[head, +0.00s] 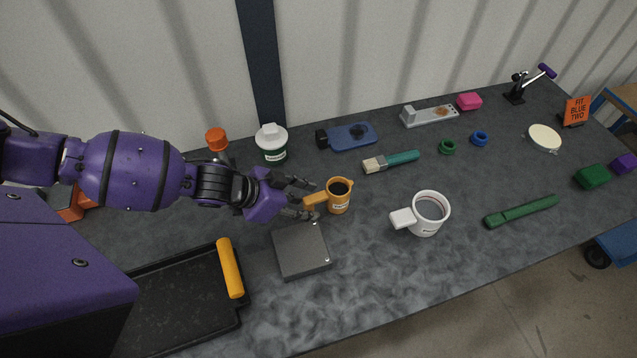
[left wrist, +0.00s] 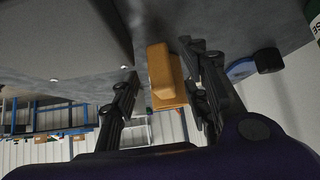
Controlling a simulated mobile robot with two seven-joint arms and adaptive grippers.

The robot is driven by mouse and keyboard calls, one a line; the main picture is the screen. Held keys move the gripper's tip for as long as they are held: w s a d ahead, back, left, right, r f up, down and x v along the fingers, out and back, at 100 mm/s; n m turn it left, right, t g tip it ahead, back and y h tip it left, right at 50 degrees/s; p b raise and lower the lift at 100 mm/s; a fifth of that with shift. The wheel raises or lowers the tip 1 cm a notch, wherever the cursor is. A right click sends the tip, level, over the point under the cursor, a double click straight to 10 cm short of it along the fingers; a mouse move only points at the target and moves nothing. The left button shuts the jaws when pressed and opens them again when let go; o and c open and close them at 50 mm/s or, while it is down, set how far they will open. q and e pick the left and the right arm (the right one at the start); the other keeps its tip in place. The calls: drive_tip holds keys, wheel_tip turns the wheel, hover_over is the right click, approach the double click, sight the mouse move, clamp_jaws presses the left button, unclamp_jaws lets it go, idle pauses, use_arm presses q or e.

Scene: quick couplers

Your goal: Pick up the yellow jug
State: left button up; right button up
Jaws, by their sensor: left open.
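The yellow jug (head: 339,199) stands upright on the dark table, left of the white jug. Its blocky handle points left, towards my left gripper. My left gripper (head: 311,199) is open, with its fingertips at the handle. In the left wrist view the yellow jug's handle (left wrist: 161,70) lies between the two spread fingers of the left gripper (left wrist: 158,88). The handle looks nearer the right finger; I cannot tell whether they touch. My right gripper is in neither view.
A grey box (head: 301,250) lies just below the left gripper. A white jug (head: 429,214) stands to the right. A white and green container (head: 271,143) and a blue plate-like part (head: 353,136) are behind. A black tray (head: 180,312) with an orange handle (head: 230,268) is at lower left.

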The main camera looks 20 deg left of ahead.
use_arm(q)
drive_tip(key=shift+w+x, duration=0.2)
drive_tip(key=shift+x, duration=1)
drive_tip(key=shift+r, duration=0.2)
clamp_jaws()
